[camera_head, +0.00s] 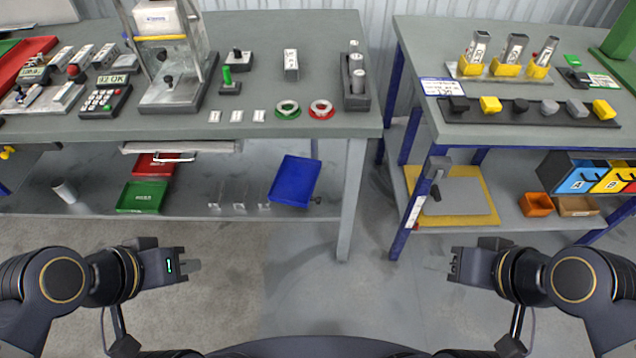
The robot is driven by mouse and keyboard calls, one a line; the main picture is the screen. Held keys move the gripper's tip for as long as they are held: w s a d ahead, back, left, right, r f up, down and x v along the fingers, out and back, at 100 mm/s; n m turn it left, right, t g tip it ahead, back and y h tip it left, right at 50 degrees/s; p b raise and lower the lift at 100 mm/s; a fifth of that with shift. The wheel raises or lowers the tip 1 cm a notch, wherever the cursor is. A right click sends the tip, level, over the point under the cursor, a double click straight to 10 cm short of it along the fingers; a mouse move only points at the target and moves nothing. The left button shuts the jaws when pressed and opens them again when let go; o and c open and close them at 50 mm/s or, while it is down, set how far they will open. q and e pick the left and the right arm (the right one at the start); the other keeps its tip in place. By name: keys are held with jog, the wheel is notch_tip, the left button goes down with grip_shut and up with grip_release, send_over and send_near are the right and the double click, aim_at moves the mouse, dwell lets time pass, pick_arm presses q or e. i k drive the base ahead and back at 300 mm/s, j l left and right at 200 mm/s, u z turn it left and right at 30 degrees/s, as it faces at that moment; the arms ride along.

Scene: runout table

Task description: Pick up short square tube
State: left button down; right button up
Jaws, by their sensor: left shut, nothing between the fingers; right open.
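A short, square-sided grey piece with a white label (291,65) stands on the left table, right of the green-handled device. Square-looking grey tubes with labels stand tilted in yellow holders on the right table, among them a left one (479,44) and a middle one (515,46). I cannot tell for certain which of these is the short square tube. My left gripper (192,266) is shut and empty, low in front of the left table. My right gripper (455,264) is open and empty, low in front of the right table. Both are well apart from all tubes.
The left table (290,125) also carries a dark rack (356,101) with cylinders, red and green rings and a clear-guarded press (170,85). The right table (420,60) has a strip of knobs (545,112). A floor gap separates the tables; a blue bin (295,181) tilts on the lower shelf.

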aim_at(292, 61)
jog(key=i+l+z, duration=0.2)
jog(key=i+l, duration=1.05)
